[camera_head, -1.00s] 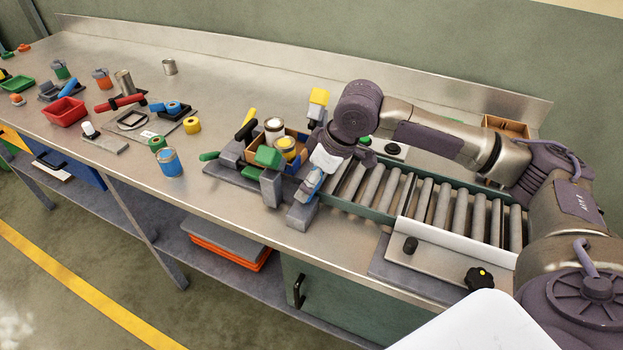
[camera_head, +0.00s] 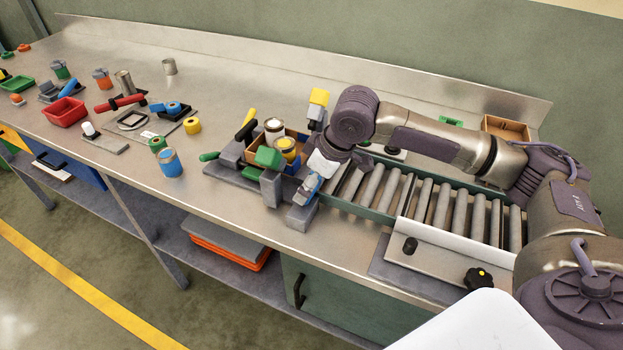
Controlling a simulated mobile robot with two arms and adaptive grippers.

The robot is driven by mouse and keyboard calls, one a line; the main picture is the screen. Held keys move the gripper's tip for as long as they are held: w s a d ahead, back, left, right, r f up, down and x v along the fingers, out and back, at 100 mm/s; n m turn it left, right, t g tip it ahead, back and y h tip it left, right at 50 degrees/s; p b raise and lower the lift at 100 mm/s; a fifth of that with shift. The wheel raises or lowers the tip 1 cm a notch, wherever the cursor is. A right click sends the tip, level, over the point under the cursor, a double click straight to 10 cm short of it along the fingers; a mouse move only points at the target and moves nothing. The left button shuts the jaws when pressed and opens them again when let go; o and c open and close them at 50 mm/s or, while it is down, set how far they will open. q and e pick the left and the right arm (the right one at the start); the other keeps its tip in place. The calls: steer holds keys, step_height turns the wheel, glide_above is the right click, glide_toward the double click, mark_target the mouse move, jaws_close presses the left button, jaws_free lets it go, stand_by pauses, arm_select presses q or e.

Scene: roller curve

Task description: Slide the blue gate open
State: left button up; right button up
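The blue gate (camera_head: 311,184) stands at the left end of the roller conveyor, between its grey posts; only a small part of it shows. My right arm reaches in from the right over the rollers. Its gripper (camera_head: 318,172) is down at the gate and hides much of it. The fingers are small and overlap the gate, so I cannot tell whether they are shut on it. My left gripper is not in view.
The roller conveyor (camera_head: 440,203) runs right from the gate. A blue can (camera_head: 170,163) stands near the bench's front edge.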

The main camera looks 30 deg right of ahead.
mark_target(296, 205)
steer(key=s+a+p, duration=0.2)
steer(key=a, duration=0.1)
steer(key=shift+s+a+r, duration=0.1)
steer(key=shift+s, duration=0.15)
steer(key=shift+f, duration=0.2)
steer(key=o, duration=1.5)
steer(key=shift+o, duration=0.2)
steer(key=shift+a+r, duration=0.1)
steer(key=shift+r, duration=0.1)
steer(key=v, duration=1.2)
